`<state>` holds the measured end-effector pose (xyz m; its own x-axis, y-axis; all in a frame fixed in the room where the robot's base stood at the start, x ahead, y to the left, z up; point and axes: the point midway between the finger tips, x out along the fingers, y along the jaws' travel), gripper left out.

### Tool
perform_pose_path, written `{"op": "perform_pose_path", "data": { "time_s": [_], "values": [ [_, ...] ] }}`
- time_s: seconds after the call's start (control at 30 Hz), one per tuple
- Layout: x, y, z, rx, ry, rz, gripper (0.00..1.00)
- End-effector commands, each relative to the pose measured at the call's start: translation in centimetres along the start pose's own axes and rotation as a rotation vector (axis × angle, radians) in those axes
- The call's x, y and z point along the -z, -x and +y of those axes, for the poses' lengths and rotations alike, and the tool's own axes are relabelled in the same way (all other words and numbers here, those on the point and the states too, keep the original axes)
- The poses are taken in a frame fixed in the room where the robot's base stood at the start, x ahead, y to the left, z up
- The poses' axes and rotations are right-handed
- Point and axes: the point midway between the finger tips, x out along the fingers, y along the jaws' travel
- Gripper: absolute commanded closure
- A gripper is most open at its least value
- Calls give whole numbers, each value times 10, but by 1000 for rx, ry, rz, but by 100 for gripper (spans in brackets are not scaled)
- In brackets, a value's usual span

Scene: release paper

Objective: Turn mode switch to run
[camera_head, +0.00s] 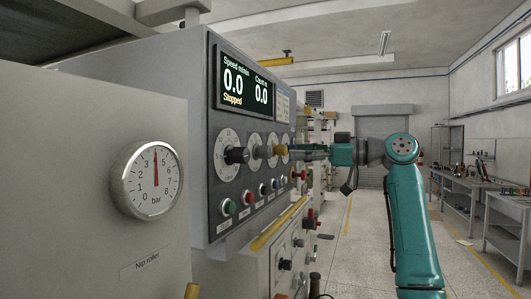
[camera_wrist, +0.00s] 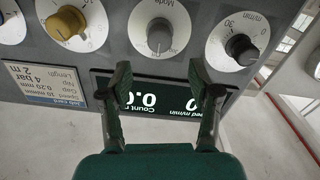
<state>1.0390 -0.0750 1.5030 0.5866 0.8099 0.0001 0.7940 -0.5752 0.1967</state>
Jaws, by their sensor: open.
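The mode switch is a grey knob (camera_wrist: 160,36) on a round white dial marked "Mode", upside down at the top middle of the wrist view. In the head view my gripper (camera_head: 298,150) is beside the panel, partly behind the yellow knob.
A black knob (camera_wrist: 241,49) and a yellow knob (camera_wrist: 68,22) flank the mode switch. The display (camera_head: 244,84) reads 0.0 and "Stopped". Coloured push buttons (camera_head: 249,197) line the panel below. A pressure gauge (camera_head: 148,180) is nearer. The aisle floor (camera_head: 345,250) is open.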

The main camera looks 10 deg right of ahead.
Motion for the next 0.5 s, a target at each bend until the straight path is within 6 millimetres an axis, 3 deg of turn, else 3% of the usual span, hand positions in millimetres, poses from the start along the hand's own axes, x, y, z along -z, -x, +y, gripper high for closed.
{"op": "perform_pose_path", "data": {
  "time_s": [0.3,0.5],
  "values": [
    [-1,-56,-1,2,-2,0,38],
    [0,-83,0,1,-2,0,38]
  ]
}}
